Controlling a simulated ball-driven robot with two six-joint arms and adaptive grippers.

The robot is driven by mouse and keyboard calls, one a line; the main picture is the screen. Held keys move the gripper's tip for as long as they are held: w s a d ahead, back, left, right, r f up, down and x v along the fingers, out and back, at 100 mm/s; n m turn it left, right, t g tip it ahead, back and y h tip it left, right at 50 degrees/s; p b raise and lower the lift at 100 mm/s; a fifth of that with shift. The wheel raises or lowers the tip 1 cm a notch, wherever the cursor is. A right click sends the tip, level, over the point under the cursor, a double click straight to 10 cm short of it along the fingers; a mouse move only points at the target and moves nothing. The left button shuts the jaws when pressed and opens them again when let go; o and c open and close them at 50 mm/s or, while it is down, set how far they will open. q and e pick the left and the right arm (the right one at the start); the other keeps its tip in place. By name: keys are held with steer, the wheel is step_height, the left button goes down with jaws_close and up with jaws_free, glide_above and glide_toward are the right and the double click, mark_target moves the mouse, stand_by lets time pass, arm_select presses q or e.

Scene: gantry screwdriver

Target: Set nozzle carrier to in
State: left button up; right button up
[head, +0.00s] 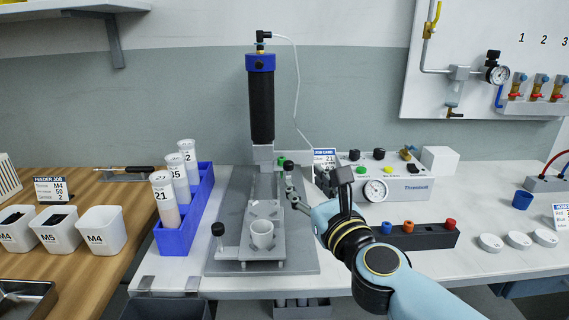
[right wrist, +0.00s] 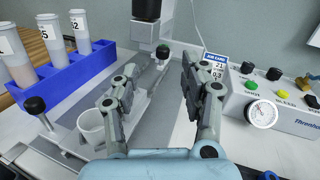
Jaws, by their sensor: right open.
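What looks like the nozzle carrier (head: 262,211) is a grey slide plate on the base of the gantry stand. A white cup (head: 262,234) stands upright at its front end. A lever with a black knob (head: 218,229) sticks up at the left of the plate; the knob also shows in the right wrist view (right wrist: 34,105). My right gripper (head: 308,172) is open and empty, just right of the slide. In the right wrist view its fingers (right wrist: 158,72) are spread, and the left finger partly hides the slide behind the cup. My left gripper is out of view.
A black cylinder with blue cap (head: 262,105) stands over the slide. A blue rack (head: 190,225) with labelled tubes is at left. A control box (head: 400,188) with gauge is at right.

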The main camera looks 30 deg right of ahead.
mark_target(290, 165)
steer(key=shift+m+g, duration=0.4)
steer(key=shift+m, duration=0.5)
steer(key=x, duration=0.7)
steer(key=f+x, duration=0.1)
steer(key=x, duration=0.2)
steer(key=shift+w+d+p, duration=0.25)
steer(key=shift+d+p, duration=0.05)
steer(key=shift+d, duration=0.1)
jaws_close()
